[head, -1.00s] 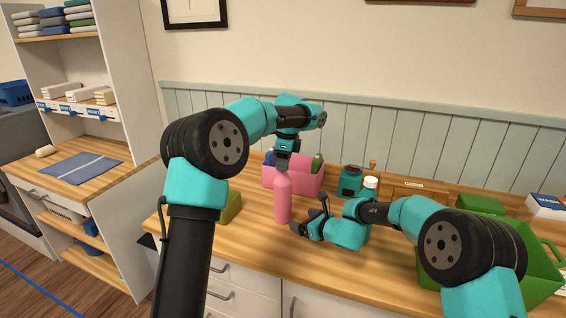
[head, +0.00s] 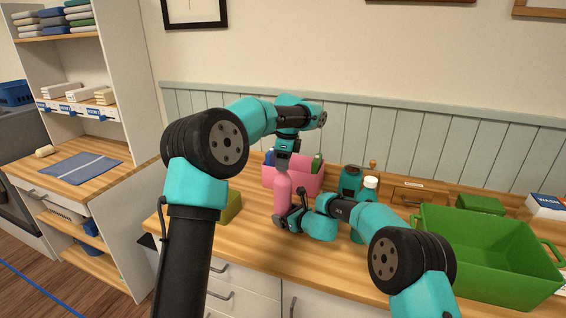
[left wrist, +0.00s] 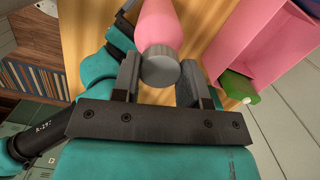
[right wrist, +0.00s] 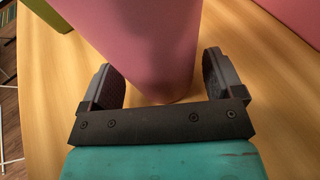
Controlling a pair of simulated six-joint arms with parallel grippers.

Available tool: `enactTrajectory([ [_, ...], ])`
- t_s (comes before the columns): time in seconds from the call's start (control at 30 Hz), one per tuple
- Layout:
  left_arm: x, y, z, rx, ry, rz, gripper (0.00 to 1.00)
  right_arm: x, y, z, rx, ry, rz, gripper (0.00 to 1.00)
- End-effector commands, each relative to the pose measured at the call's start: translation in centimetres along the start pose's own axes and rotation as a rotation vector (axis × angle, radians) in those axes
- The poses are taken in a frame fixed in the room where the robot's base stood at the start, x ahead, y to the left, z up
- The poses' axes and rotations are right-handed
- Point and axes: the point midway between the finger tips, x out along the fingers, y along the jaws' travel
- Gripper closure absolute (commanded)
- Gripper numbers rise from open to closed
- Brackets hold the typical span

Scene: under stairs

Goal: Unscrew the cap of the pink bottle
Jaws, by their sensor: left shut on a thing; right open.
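The pink bottle (head: 282,200) stands upright on the wooden counter. Its grey cap (left wrist: 161,68) shows in the left wrist view, between the fingers of my left gripper (left wrist: 160,82). That gripper is shut on the cap from above; in the head view (head: 282,168) it hides the cap. My right gripper (head: 284,217) is low at the bottle's right side. In the right wrist view the bottle's lower body (right wrist: 150,45) stands between the open fingers (right wrist: 163,82), with a gap on each side.
A pink caddy (head: 310,180) holding bottles stands just behind. A green crate (head: 490,280) fills the right end. A yellow-green block (head: 230,208) sits left of the pink bottle.

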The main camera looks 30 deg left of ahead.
Motion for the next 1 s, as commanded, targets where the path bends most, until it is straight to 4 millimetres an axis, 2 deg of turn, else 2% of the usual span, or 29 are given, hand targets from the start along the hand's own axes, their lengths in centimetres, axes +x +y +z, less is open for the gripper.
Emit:
enactTrajectory([
  [0.13, 0.0, 0.0, 0.0, 0.0, 0.0, 0.0, 1.0, 0.75, 0.01, -0.01, 0.0, 0.0, -0.001, 0.13],
  [0.43, 0.0, 0.0, 0.0, 0.0, 0.0, 0.0, 1.0, 0.84, -0.02, -0.01, 0.0, 0.0, -0.001, 0.13],
  [0.77, 0.0, 0.0, 0.0, 0.0, 0.0, 0.0, 1.0, 0.83, -0.02, -0.01, 0.0, 0.0, -0.001, 0.44],
  [0.8, 0.0, 0.0, 0.0, 0.0, 0.0, 0.0, 1.0, 0.83, -0.02, -0.01, 0.0, 0.0, -0.001, 0.34],
  [1.0, 0.0, 0.0, 0.0, 0.0, 0.0, 0.0, 1.0, 0.82, -0.03, -0.01, 0.0, 0.0, -0.001, 0.53],
])
